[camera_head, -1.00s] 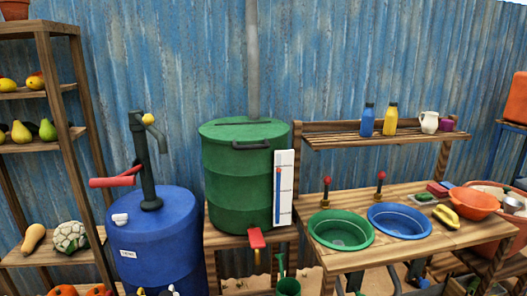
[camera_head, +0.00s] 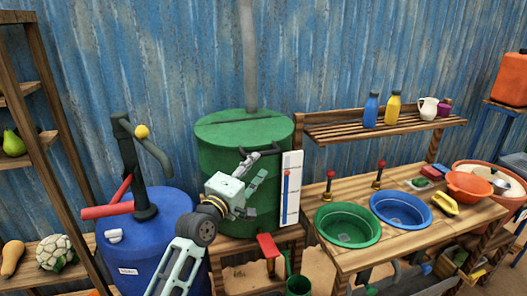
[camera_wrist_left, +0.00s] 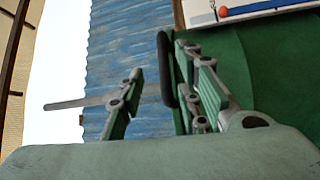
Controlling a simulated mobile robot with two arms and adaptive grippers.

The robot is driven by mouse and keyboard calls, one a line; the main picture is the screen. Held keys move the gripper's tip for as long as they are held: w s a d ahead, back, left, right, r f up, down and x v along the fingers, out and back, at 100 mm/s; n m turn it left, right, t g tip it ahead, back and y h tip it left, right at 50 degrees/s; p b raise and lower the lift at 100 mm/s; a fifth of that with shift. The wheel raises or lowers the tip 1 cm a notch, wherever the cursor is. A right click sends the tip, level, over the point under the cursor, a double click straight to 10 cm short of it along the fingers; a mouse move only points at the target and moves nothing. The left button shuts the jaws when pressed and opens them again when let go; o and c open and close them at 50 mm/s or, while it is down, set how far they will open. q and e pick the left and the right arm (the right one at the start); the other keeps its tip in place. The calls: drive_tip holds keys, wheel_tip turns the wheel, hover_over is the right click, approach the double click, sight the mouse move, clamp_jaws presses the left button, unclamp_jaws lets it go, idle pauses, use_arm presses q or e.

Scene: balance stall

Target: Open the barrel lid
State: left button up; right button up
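The green barrel (camera_head: 212,165) stands on a wooden stand, and its green lid (camera_head: 240,130) lies flat and closed on top. The dark lid handle is largely hidden behind my left gripper (camera_head: 268,162) in the head view. In the left wrist view the black handle (camera_wrist_left: 166,68) lies between the spread fingers of my left gripper (camera_wrist_left: 157,68), close to the right-hand finger. The left-hand finger is clearly apart from it. Whether the right-hand finger touches the handle I cannot tell. My right gripper is in no view.
A white gauge board (camera_head: 291,190) is fixed to the barrel just right of my gripper. A blue barrel (camera_head: 135,255) with a hand pump (camera_head: 135,165) stands left of my arm. A counter with a green basin (camera_head: 347,226) and blue basin (camera_head: 400,211) is to the right.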

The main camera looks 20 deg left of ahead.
sight(262, 154)
use_arm(q)
drive_tip(key=p+x, duration=0.1)
drive_tip(key=x, duration=0.5)
drive_tip(key=shift+w+a+f, duration=0.1)
drive_tip(key=shift+w, duration=0.35)
drive_tip(key=shift+w+a+f, duration=0.1)
drive_tip(key=shift+w, duration=0.15)
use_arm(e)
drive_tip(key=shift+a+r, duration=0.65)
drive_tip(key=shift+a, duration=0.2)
use_arm(q)
drive_tip(key=shift+c, duration=0.4)
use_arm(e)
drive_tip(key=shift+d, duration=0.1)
use_arm(q)
drive_tip(key=c, duration=0.4)
clamp_jaws()
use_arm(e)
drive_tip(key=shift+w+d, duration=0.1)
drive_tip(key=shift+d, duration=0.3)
